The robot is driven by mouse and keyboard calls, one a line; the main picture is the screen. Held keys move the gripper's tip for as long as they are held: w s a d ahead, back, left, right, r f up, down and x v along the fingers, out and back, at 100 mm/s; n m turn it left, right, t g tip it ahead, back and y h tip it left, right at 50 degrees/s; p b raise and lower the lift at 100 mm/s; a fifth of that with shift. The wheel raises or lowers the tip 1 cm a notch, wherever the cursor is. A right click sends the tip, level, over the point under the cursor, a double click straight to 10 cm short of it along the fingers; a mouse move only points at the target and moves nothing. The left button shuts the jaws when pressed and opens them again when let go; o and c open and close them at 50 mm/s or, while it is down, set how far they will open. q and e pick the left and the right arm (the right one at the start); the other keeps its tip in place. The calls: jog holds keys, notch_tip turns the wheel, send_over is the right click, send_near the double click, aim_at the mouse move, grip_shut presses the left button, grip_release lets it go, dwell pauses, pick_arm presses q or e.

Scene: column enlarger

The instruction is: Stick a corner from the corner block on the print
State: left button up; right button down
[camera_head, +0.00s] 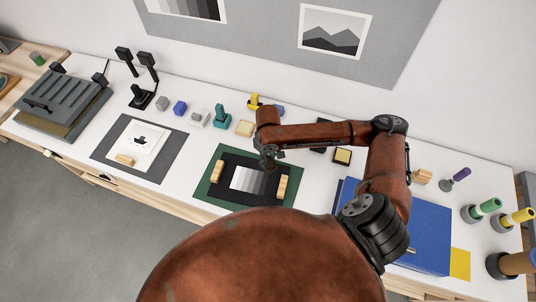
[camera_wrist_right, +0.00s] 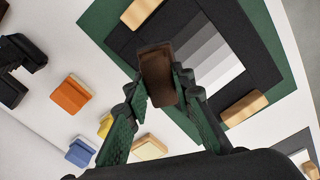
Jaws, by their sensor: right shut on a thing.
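The print (camera_head: 249,180), with grey steps from light to dark, lies on a black sheet (camera_head: 228,161); it also shows in the wrist view (camera_wrist_right: 211,62). My right gripper (camera_head: 268,163) is over its far, dark end. In the wrist view the fingers (camera_wrist_right: 158,92) are shut on a small dark brown piece (camera_wrist_right: 157,68), apparently the corner. This piece covers part of the print's edge; whether it touches the print I cannot tell. My left gripper is not in view.
Wooden bars (camera_head: 217,171) (camera_head: 282,187) lie at both sides of the print on the green mat (camera_head: 204,191). Small blocks, including a teal one (camera_head: 221,116), line the back. A blue board (camera_head: 429,233) lies right.

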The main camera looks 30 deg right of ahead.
jog(key=shift+s+r, duration=0.1)
jog(key=shift+s, duration=0.1)
jog(key=shift+w+f, duration=0.2)
jog(key=shift+w, duration=0.15)
jog(key=shift+s+r, duration=0.1)
jog(key=shift+s+r+p, duration=0.15)
jog(key=shift+p, duration=0.3)
notch_tip(320, 180, down, 4)
jog(key=shift+f+b, duration=0.1)
jog(key=shift+b, duration=0.25)
jog(key=shift+f, duration=0.65)
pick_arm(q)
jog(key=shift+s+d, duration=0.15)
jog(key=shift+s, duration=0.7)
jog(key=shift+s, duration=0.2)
